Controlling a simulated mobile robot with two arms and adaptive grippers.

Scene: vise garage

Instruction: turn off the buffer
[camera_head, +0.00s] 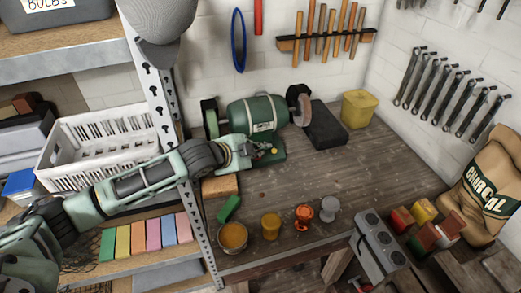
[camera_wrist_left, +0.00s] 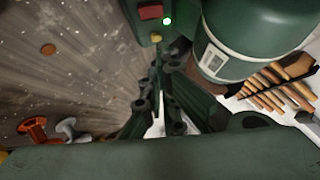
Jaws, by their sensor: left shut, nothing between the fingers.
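The buffer (camera_head: 258,114) is a green bench machine with a wheel at each end, standing on the bench against the back wall. Its green housing (camera_wrist_left: 255,30) fills the top right of the left wrist view. Beside it, the base carries a red button (camera_wrist_left: 150,12), a bright green-white light (camera_wrist_left: 167,21) and a yellow button (camera_wrist_left: 155,37). My left gripper (camera_head: 258,148) is shut and empty, just in front of the buffer's base and partly covering it. In the left wrist view its fingers (camera_wrist_left: 165,82) point toward the buttons. Contact cannot be told. My right gripper is not in view.
The wooden bench (camera_head: 320,180) is clear in the middle. A black case (camera_head: 325,125) stands right of the buffer. A metal shelf post (camera_head: 175,130) rises beside my left arm.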

